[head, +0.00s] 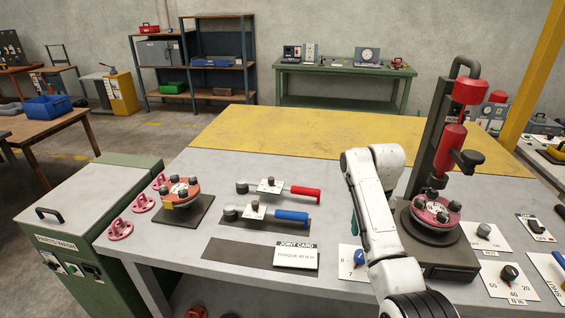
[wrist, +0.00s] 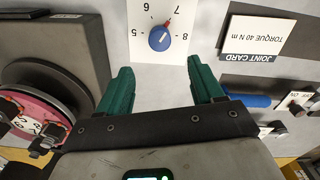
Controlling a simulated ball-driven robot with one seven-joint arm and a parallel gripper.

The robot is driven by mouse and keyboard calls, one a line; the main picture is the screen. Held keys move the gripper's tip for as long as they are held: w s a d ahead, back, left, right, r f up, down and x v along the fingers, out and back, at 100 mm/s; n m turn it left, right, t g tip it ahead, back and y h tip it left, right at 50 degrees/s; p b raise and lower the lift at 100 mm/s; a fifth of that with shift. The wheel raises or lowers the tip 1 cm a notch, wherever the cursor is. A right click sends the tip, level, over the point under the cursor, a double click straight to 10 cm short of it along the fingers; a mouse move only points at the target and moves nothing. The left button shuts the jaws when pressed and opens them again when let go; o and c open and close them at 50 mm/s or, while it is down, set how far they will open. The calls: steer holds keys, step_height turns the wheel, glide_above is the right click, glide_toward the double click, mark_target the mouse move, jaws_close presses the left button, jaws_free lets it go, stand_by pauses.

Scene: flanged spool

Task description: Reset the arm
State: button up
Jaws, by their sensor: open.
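My gripper (wrist: 164,78) shows in the wrist view with its two green fingers wide apart and nothing between them. In the head view my white arm hides most of it; only a sliver of green finger shows beside the forearm. In the wrist view a white dial card with a blue knob (wrist: 162,38) lies beyond the fingertips, apart from them. The red flanged piece (head: 437,211) sits on the dark base of the upright press stand (head: 446,130), right of my arm. It also shows at the left of the wrist view (wrist: 35,112).
Left of my arm lie a red-handled wrench (head: 305,191), a blue-handled wrench (head: 291,216) and a joint card (head: 296,256). A second red flange (head: 178,190) stands on a dark block, near loose pink pieces (head: 120,229). The yellow mat (head: 270,135) behind is clear.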

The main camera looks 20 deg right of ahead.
steer(key=shift+n, duration=0.4)
steer(key=s+a+f, duration=0.2)
steer(key=f, duration=0.1)
steer(key=s+a+f, duration=0.2)
steer(key=s+f, duration=0.1)
steer(key=s+a+f, duration=0.2)
steer(key=f, duration=0.1)
steer(key=shift+s+a+f+b, duration=0.2)
steer(key=shift+a+f+b, duration=0.1)
steer(key=shift+a+f, duration=0.1)
steer(key=s+a+f, duration=0.1)
steer(key=s+a, duration=0.2)
steer(key=s, duration=0.6)
steer(key=s+a+f+n, duration=0.1)
steer(key=s+a, duration=0.3)
steer(key=s, duration=0.5)
steer(key=s+a+f+n+t+b, duration=0.1)
steer(key=s+a+f, duration=0.1)
steer(key=s, duration=0.7)
steer(key=shift+s+a+f, duration=0.2)
steer(key=shift+s+a, duration=0.15)
steer(key=shift+a, duration=0.55)
